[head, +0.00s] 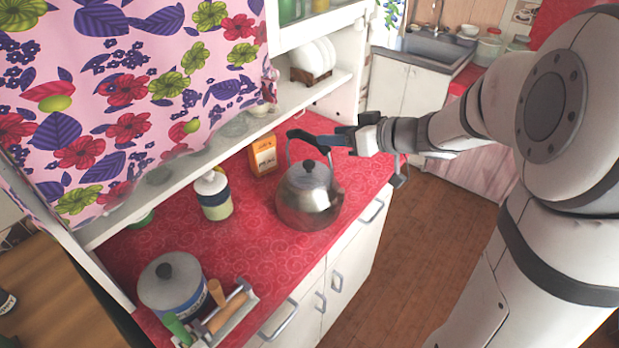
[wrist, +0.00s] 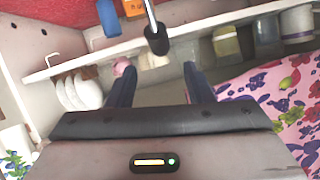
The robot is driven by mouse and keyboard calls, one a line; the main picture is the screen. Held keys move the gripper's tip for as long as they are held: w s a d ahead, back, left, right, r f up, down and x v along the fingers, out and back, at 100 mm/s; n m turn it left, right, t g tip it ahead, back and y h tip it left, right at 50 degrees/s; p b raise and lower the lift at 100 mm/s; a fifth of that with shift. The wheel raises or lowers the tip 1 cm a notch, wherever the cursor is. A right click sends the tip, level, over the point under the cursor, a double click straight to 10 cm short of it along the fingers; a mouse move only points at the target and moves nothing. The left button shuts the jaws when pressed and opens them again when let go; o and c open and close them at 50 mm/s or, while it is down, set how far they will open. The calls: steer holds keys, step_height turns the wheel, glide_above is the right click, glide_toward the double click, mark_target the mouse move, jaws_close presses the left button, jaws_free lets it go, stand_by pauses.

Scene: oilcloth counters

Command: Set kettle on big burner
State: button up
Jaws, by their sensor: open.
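The kettle (head: 309,202) is a shiny metal pot with a black lid knob and a tall handle. It stands upright on the red counter (head: 262,238). My gripper (head: 292,138) is at the top of the kettle's handle, above the body. In the wrist view, the two dark fingers (wrist: 158,72) are apart. A metal rod with a black end (wrist: 157,38), which looks like the kettle's handle, shows in line with the gap between them. I cannot tell whether the handle lies fully inside the gap. No burner shows in either view.
An orange box (head: 263,156) and a pale-green jar with a white lid (head: 214,195) stand beside the kettle. A white shelf (head: 165,184) and a floral curtain (head: 120,90) line the back.

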mark_target(310, 134)
steer(key=shift+w+a+f, duration=0.1)
steer(key=shift+a+f, duration=0.1)
steer(key=shift+a, duration=0.25)
steer(key=x, duration=0.6)
steer(key=shift+w+a+f+p, duration=0.2)
steer(key=shift+f+p, duration=0.1)
steer(key=shift+f, duration=0.1)
steer(key=shift+s, duration=0.1)
steer(key=shift+c, duration=0.4)
jaws_close()
steer(key=shift+r, duration=0.1)
